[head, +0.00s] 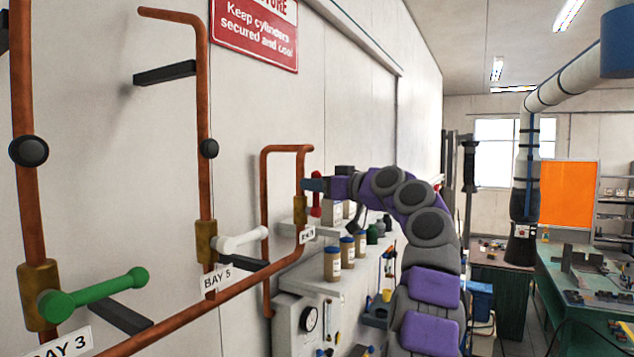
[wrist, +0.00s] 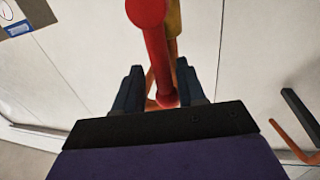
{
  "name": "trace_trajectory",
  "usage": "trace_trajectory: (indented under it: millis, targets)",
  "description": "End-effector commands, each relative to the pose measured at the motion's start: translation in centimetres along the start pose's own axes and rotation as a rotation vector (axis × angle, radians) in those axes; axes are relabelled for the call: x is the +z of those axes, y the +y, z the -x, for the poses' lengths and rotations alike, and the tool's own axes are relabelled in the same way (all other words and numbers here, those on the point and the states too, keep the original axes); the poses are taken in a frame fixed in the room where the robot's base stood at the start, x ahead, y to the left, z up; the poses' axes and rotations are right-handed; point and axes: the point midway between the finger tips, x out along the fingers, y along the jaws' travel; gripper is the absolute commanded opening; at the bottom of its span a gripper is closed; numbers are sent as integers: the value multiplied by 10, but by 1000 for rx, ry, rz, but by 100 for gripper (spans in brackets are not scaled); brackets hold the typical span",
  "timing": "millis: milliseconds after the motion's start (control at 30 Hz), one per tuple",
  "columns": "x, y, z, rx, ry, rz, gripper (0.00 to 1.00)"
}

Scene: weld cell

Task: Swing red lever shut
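The red lever (head: 316,196) stands roughly upright beside the brass valve (head: 300,210) on the farthest copper drop pipe, above a small tag. My gripper (head: 314,185) is at the lever, and my arm reaches to it from the right. In the wrist view the red lever (wrist: 158,50) runs between the two fingers of my gripper (wrist: 160,90), its round knob at the top edge. The fingers are apart, with a visible gap on the left side of the lever. Contact on the right side is unclear. Part of the brass valve is hidden behind the lever.
A green lever (head: 105,290) at Bay 3 and a white lever (head: 240,240) at Bay 5 stick out to the right. Black brackets (head: 165,73) project from the wall. A shelf with jars (head: 333,263) is below my arm. A green workbench (head: 590,290) stands at right.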

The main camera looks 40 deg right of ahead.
Motion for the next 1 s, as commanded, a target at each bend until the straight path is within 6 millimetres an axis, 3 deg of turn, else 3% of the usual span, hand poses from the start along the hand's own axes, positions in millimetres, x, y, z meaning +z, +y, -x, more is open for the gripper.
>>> trace_trajectory:
  millis: [267,700,1000]
  targets:
    - [1,0,-2,0,-1,0,40]
    - [2,2,-2,1,-1,-1,0]
    - [3,3,-1,1,-2,-2,0]
